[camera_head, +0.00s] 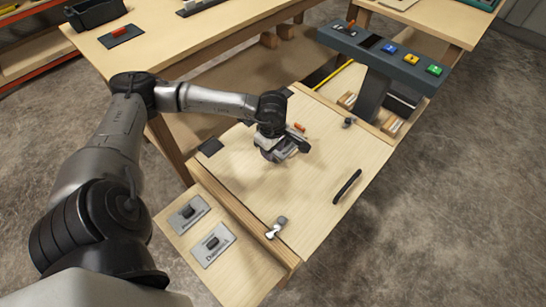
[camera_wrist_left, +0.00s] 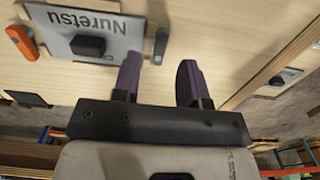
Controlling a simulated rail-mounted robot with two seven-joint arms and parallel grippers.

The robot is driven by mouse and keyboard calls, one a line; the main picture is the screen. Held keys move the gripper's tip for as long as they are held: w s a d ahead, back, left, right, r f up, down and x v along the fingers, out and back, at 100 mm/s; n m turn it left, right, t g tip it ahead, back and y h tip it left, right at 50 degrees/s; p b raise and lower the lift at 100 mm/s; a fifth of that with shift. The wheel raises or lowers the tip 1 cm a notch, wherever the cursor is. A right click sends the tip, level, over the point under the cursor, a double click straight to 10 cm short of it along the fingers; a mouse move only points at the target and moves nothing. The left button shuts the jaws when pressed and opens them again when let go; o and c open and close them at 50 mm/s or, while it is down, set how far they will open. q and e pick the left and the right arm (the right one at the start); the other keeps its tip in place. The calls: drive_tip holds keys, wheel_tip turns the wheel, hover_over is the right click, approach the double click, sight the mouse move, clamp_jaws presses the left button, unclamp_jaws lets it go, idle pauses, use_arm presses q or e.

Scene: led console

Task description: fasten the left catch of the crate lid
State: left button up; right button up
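A light wooden panel with a black bar handle (camera_head: 347,186) looks like the crate lid. One metal catch (camera_head: 276,228) sits at its lower left edge, and another small metal fitting (camera_head: 349,122) is near its far right side. I cannot tell for sure which is the left catch. My left gripper (camera_head: 303,146) is over the far left part of the panel, apart from both fittings. In the left wrist view its two fingers (camera_wrist_left: 160,82) are spread with nothing between them. A grey plate marked "Nuretsu" (camera_wrist_left: 115,30) with a black knob is close ahead of them. My right gripper is not in view.
Two labelled plates with black knobs (camera_head: 213,245) lie on the ledge at the lower left. A console (camera_head: 385,48) with coloured buttons stands at the far right. An orange piece (camera_head: 299,127) is just beyond my left gripper. The panel around the handle is clear.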

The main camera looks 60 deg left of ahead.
use_arm(q)
drive_tip(key=shift+f+b, duration=0.35)
drive_tip(key=shift+f, duration=1.15)
clamp_jaws()
